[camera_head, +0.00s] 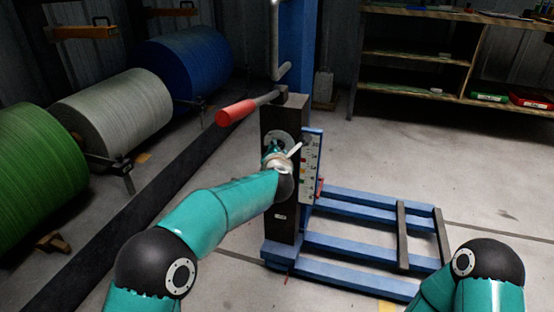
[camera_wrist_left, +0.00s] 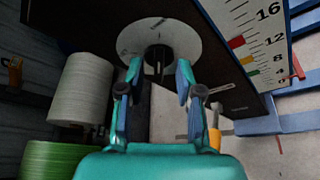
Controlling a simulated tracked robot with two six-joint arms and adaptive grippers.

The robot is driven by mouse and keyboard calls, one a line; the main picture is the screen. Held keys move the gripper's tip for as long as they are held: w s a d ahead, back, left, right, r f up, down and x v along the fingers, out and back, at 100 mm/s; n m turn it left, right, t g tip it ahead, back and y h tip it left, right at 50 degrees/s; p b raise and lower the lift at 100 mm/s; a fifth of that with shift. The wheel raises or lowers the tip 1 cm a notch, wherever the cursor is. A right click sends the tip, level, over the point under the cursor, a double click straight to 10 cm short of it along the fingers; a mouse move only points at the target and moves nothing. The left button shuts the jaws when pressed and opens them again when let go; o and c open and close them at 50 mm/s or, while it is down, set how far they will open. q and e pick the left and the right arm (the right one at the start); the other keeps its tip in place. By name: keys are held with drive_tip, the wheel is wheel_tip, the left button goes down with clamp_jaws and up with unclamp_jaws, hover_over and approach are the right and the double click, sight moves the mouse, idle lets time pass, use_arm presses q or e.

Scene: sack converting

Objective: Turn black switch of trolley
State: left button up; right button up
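The trolley has a dark upright column (camera_head: 285,215) and a blue base frame (camera_head: 350,240). A round white dial plate (camera_wrist_left: 188,40) is on the column, and the black switch (camera_wrist_left: 158,58) sits at its middle. My left gripper (camera_wrist_left: 159,76) is open, with one finger to either side of the switch and the fingertips close to it. I cannot tell whether they touch it. In the head view the left gripper (camera_head: 279,156) is in front of the dial and hides the switch. My right arm shows at the lower right, but its gripper is out of view.
A red-handled lever (camera_head: 238,110) sticks out left of the column top. A scale board (camera_head: 311,165) is fixed beside the dial. Green, white (camera_head: 115,110) and blue rolls stand at the left. Shelves (camera_head: 415,55) stand at the back right.

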use_arm(q)
drive_tip(key=v, duration=1.1)
drive_tip(key=shift+s, duration=0.2)
drive_tip(key=shift+a, duration=0.1)
